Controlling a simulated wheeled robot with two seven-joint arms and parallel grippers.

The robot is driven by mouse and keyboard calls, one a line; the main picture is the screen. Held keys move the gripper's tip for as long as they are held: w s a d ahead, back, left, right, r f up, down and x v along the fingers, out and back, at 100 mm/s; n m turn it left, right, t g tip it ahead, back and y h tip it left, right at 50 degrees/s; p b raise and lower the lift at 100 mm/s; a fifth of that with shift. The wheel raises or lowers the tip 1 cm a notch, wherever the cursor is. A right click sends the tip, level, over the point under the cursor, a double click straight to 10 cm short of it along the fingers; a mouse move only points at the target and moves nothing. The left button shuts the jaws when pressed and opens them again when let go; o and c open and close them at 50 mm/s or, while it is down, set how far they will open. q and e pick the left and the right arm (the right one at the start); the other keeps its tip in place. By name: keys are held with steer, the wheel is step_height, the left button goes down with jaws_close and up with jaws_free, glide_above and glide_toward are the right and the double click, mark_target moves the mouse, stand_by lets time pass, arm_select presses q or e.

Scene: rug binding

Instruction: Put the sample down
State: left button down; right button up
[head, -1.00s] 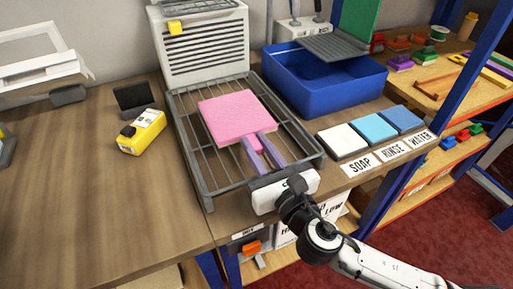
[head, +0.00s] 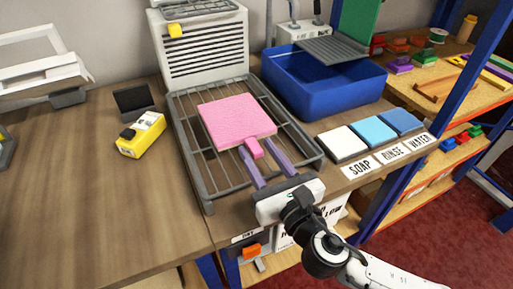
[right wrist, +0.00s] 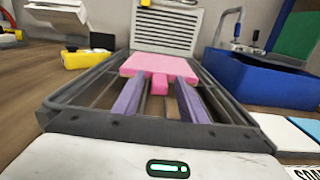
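The pink square sample (head: 235,118) with its short tab lies on the grey wire rack (head: 190,165). It also shows in the right wrist view (right wrist: 160,65), flat over the rack with the tab pointing toward me. My right gripper (head: 259,155) reaches in over the rack's front edge. Its two purple fingers are spread apart, one on each side of the tab, with a visible gap to it in the right wrist view (right wrist: 160,82). The gripper is open and empty. My left gripper is not in view.
A white louvred unit (head: 205,45) stands behind the rack. A blue basin (head: 320,92) is at its right, with white and blue pads by labels SOAP, RINSE and WATER (head: 419,141). A yellow device (head: 140,136) lies left. The left tabletop is largely clear.

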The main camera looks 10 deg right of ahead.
steer(key=b+v, duration=0.1)
steer(key=v, duration=0.8)
steer(key=shift+s+d, duration=0.1)
steer(key=shift+s, duration=0.2)
steer(key=shift+s+d+r, duration=0.1)
steer(key=shift+s, duration=0.2)
